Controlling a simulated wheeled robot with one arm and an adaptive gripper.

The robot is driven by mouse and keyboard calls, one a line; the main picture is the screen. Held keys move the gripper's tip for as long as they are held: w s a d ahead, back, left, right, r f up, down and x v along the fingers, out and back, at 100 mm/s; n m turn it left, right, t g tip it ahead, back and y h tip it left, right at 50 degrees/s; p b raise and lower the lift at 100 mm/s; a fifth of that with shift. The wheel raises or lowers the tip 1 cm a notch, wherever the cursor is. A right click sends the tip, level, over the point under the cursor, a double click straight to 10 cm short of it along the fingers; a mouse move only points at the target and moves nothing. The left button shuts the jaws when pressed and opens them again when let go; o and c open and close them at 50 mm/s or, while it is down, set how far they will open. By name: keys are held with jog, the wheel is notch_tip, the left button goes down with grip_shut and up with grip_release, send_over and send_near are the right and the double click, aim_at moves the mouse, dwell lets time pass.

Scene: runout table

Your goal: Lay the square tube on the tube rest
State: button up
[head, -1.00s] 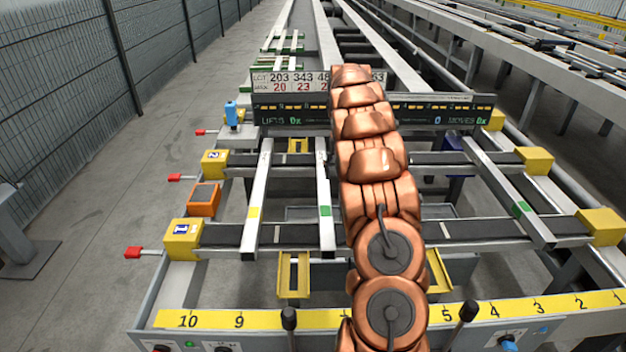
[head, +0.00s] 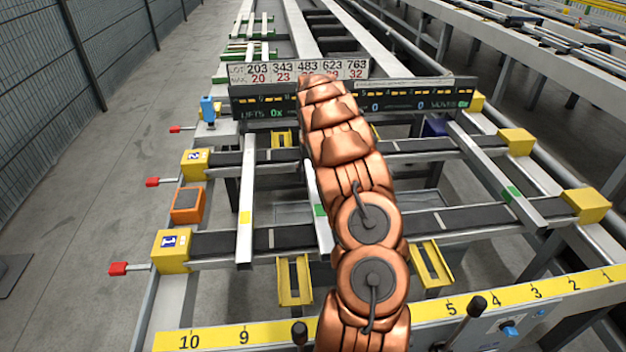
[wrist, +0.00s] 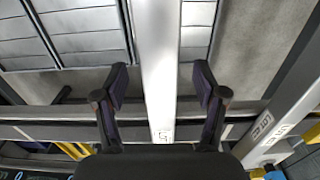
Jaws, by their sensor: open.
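Three square tubes lie lengthwise across the dark cross rails: the left one with a yellow mark (head: 246,190), the middle one with a green mark (head: 314,185), mostly hidden behind my arm, and the right one with a green mark (head: 490,170). In the wrist view my gripper (wrist: 160,82) is open, with one finger on each side of a pale square tube (wrist: 160,40). A gap shows on both sides of that tube, and I cannot tell the fingers' height against it. My gripper is hidden in the head view. I cannot tell for sure which thing is the tube rest.
Yellow slotted brackets (head: 295,280) stand at the front, behind a yellow number scale (head: 245,334). Yellow end blocks (head: 172,250) and an orange box (head: 188,204) line the left side. A number sign (head: 340,70) and dark display (head: 420,97) cross behind. Another tube (wrist: 285,105) is right in the wrist view.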

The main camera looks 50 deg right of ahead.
notch_tip(320, 180, down, 2)
jog(key=shift+f, duration=0.1)
jog(key=shift+c, duration=0.2)
grip_shut()
dwell(0.4)
